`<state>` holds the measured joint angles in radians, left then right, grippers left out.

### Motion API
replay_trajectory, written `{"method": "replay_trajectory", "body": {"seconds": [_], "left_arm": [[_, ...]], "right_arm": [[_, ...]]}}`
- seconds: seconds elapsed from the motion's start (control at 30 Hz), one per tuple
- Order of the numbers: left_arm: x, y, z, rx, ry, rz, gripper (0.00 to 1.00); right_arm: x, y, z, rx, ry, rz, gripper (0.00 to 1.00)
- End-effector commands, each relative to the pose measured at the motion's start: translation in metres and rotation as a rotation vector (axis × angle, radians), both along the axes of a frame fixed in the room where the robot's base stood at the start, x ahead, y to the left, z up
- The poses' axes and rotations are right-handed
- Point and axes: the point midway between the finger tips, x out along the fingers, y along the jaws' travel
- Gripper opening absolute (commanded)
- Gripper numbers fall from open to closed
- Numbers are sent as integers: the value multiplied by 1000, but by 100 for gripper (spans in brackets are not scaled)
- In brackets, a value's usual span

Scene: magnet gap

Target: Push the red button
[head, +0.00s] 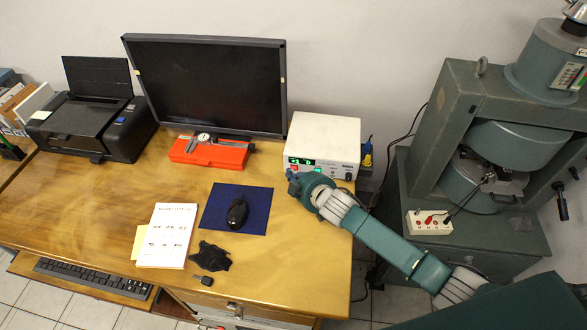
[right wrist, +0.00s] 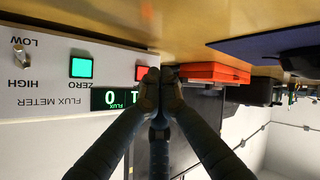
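The flux meter (head: 324,133) is a white box at the back right of the desk. In the right wrist view its front panel (right wrist: 40,125) appears upside down, with a green lit button (right wrist: 81,67) by the word ZERO and a red button (right wrist: 141,72). My right gripper (right wrist: 160,76) is shut and empty, its fingertips together beside the red button and covering part of its edge. I cannot tell whether they touch it. In the head view my right gripper (head: 293,181) is in front of the meter and hides part of its front. My left gripper is out of view.
A red case (head: 191,152) with a caliper lies left of the meter, below a monitor (head: 208,85). A black mouse (head: 237,213) sits on a blue mat (head: 210,218). A white booklet (head: 167,235) and black cloth (head: 211,256) lie nearer. A large green machine (head: 440,150) stands right.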

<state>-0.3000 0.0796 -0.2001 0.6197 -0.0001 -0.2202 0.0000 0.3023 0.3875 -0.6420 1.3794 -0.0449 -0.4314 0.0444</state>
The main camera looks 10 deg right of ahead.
Motion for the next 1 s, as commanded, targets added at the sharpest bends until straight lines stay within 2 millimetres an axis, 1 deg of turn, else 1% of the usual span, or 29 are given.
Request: {"method": "replay_trajectory", "body": {"seconds": [0.17, 0.5, 0.63, 0.77, 1.0], "left_arm": [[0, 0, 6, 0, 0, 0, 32], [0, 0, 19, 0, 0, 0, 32], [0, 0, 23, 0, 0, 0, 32], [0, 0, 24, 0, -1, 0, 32], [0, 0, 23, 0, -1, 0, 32]], "right_arm": [[-8, 4, 1, 1, 1, 1, 0], [-41, 17, 1, 1, 3, 1, 0], [-51, 22, 1, 1, 1, 0, 0], [-55, 23, 0, 1, 0, 0, 0], [-55, 23, 0, 0, 0, 0, 0]]}}
